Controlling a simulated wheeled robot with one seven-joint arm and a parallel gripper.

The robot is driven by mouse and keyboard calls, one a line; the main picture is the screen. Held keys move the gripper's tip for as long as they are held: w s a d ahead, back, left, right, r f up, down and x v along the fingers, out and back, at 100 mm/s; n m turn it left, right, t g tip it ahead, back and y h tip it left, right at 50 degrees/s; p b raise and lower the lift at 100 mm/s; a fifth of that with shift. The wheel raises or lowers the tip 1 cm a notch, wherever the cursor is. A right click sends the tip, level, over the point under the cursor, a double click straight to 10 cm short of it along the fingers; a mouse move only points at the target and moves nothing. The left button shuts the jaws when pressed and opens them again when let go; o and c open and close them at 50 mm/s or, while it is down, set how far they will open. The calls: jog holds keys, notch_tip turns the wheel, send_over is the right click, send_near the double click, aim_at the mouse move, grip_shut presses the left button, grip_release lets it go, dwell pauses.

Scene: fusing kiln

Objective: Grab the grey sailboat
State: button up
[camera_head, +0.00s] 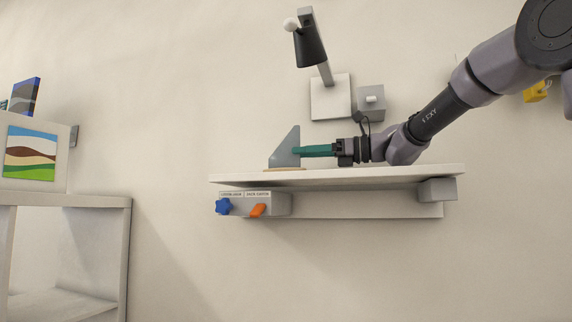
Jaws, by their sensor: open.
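The grey sailboat (287,150) shows as a grey triangular sail above a thin tan base on the white wall shelf (400,173). My gripper (302,151) comes in level from the right, just above the shelf top. Its teal fingers reach to the sail's right side. The jaws are open. The fingertips overlap the sail's edge in this view, and I cannot tell whether they touch it or lie around it. Part of the sail's right side may be hidden by the fingers.
Under the shelf is a grey box with a label, a blue knob (223,206) and an orange knob (258,210). A wall lamp (310,45) and a grey wall box (370,100) are above. A white cabinet (125,240) stands at left. A yellow object (536,92) is at far right.

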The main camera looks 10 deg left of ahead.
aim_at(287, 153)
jog(key=a, duration=0.5)
jog(key=shift+w, duration=0.25)
grip_shut()
dwell(1.1)
